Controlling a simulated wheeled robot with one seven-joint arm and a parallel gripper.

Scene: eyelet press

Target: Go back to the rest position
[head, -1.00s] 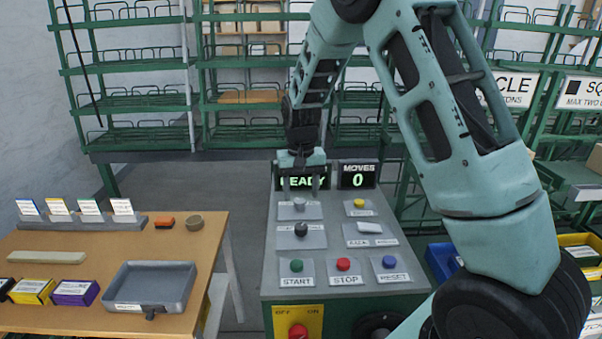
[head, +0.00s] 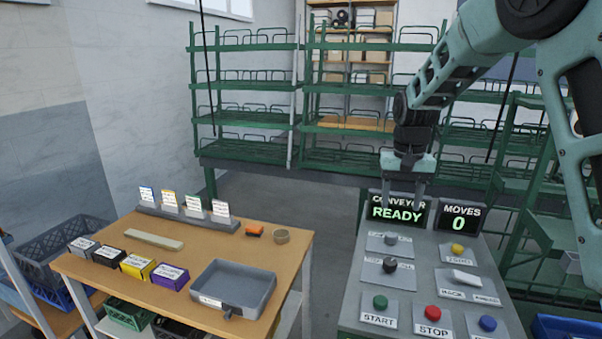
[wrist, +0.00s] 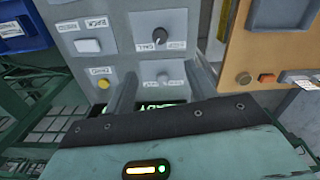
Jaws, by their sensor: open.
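My gripper (head: 405,185) hangs pointing down over the far end of the grey control panel (head: 408,252), by the displays. It is empty. In the wrist view the two fingers of my gripper (wrist: 150,85) stand apart with the panel's knobs beyond them. The conveyor display (head: 398,210) reads READY and the moves display (head: 461,216) reads 0. The panel carries a green START button (head: 380,302), a red STOP button (head: 433,313), a blue button (head: 487,323), a yellow button (head: 457,248), a white switch (head: 466,275) and black knobs.
A wooden table (head: 215,237) at left holds a grey tray (head: 262,300), several small boxes (head: 138,266), label cards and a pale bar (head: 154,239). Green racks (head: 250,151) stand behind. Grey floor (head: 325,220) lies open between table and panel. A dark crate (head: 45,250) is at far left.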

